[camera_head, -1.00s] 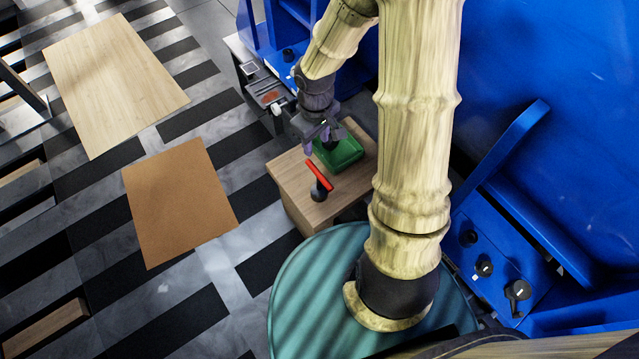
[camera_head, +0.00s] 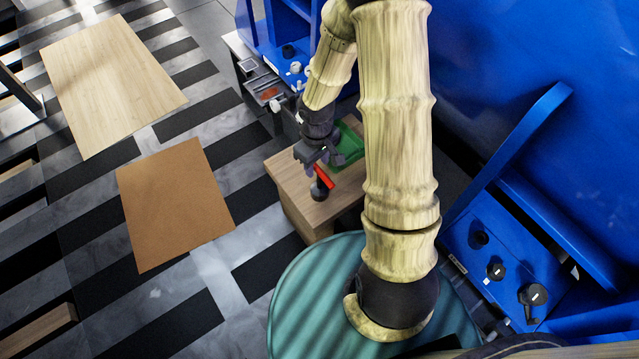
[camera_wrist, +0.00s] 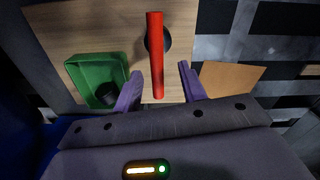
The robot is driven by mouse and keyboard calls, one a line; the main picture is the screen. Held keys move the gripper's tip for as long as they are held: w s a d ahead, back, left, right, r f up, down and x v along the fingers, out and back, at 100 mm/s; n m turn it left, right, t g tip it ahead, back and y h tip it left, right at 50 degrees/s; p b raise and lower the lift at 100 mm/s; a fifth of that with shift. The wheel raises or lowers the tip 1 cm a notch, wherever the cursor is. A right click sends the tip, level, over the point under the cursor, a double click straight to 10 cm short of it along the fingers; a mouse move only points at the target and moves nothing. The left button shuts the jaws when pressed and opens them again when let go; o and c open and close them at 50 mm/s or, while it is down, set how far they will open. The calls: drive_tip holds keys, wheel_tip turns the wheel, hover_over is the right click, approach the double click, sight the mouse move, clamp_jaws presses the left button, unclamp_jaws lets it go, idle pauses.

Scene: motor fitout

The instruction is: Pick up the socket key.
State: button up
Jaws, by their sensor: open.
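The socket key shows a red bar handle (camera_head: 323,177) on a dark round base (camera_head: 319,192), standing on a small wooden cabinet top (camera_head: 290,181). In the wrist view the red handle (camera_wrist: 156,58) runs lengthwise in the picture, its near end between the two purple fingers. The dark base (camera_wrist: 166,41) is partly hidden behind it. My gripper (camera_wrist: 160,88) is open, with a gap on both sides of the handle. In the head view my gripper (camera_head: 312,163) is just above and behind the key. I cannot tell how far above the handle the fingers are.
A green bin (camera_head: 349,148) stands on the same cabinet top, close to my gripper; the wrist view shows a dark round thing in this bin (camera_wrist: 72,72). Blue machinery (camera_head: 560,60) rises at the right. A brown mat (camera_head: 175,205) lies on the floor at the left.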

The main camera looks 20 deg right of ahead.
sight(320, 170)
drive_tip(key=f+b, duration=0.2)
drive_tip(key=f, duration=0.1)
drive_tip(key=f+b, duration=0.1)
drive_tip(key=f, duration=0.1)
drive_tip(key=shift+s+d+f+b, duration=0.15)
drive_tip(key=shift+s+d+b, duration=0.05)
drive_tip(key=shift+d+b, duration=0.15)
idle(0.3)
clamp_jaws()
